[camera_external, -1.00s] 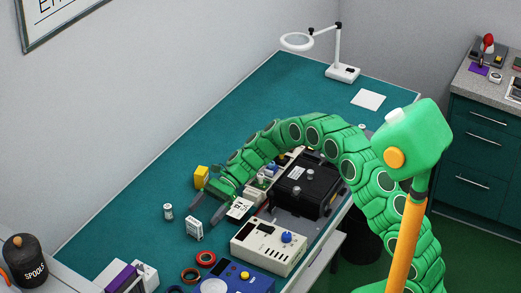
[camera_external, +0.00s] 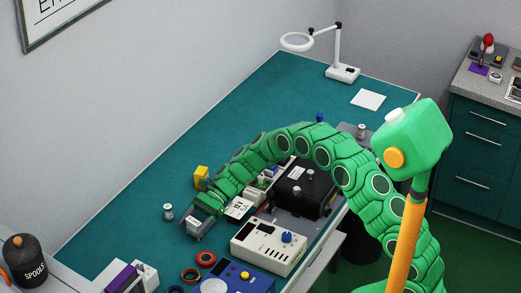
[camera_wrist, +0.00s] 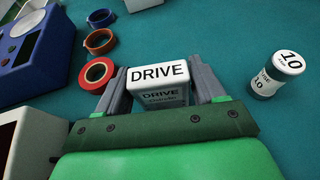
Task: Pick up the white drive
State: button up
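The white drive (camera_wrist: 158,74), a small box with "DRIVE" lettered on its top, stands upright on the teal bench. In the external view the drive (camera_external: 193,227) shows at the end of my arm, partly covered by the fingers. My gripper (camera_wrist: 158,88) has one grey finger on each side of the drive. In the external view my gripper (camera_external: 199,224) is low over the bench. The fingers are apart, with narrow gaps showing beside the drive's lower part; contact at the tips is hard to tell.
A small labelled cylinder (camera_wrist: 275,73) stands to the right in the wrist view. Red (camera_wrist: 97,74) and orange (camera_wrist: 100,41) rings lie to the left, near a blue device (camera_wrist: 30,50). A cream box with a blue knob (camera_external: 269,246) and a yellow block (camera_external: 202,177) are nearby.

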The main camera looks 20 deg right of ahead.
jog(key=c, duration=0.6)
jog(key=shift+c, duration=0.2)
